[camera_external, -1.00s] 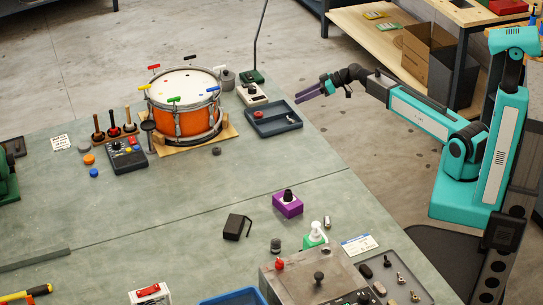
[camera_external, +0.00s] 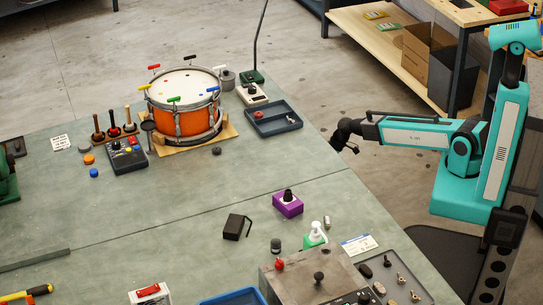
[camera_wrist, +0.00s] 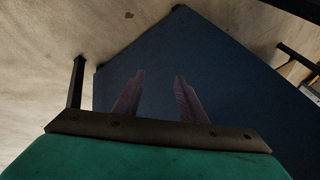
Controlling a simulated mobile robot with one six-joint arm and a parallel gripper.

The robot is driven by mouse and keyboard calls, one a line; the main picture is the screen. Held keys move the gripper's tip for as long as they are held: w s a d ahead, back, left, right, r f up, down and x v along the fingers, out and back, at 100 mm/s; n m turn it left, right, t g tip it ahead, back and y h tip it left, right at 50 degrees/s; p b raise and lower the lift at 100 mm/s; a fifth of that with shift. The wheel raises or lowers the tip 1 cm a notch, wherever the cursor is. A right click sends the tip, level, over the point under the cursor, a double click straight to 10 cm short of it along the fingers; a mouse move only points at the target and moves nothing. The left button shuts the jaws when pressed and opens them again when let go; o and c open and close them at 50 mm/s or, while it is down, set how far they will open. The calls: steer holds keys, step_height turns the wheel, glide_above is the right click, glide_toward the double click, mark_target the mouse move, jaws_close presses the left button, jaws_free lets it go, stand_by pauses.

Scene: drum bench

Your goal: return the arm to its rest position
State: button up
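My gripper (camera_wrist: 157,95) shows in the wrist view with its two purple fingers apart and nothing between them. Behind the fingers is a dark blue-grey flat surface that I cannot identify for sure. In the external view my teal arm stretches left from its column, and its dark wrist (camera_external: 343,133) is just off the bench's right edge. An orange drum (camera_external: 185,122) stands on a wooden board at the back of the bench, well left of the wrist.
A dark blue tray (camera_external: 287,131) with small parts lies near the bench's right edge, close to my wrist. A purple box (camera_external: 287,207) with a black knob stands on the bench (camera_external: 170,205). A cardboard box (camera_external: 428,50) is on the shelf behind my arm. Open floor lies around the arm.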

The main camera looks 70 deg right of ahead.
steer(key=s+a+f+g+h+p, duration=0.1)
steer(key=s+a+f+g, duration=0.3)
steer(key=s, duration=0.4)
steer(key=s+a+f+g+p, duration=0.1)
steer(key=s+a+f, duration=0.4)
steer(key=s, duration=0.4)
steer(key=s+f+g+h+p, duration=0.2)
steer(key=s+f+g+h, duration=0.1)
steer(key=s, duration=1.3)
steer(key=shift+s+f+m+g, duration=0.3)
steer(key=shift+s+f+g, duration=0.05)
steer(key=shift+f+g, duration=0.25)
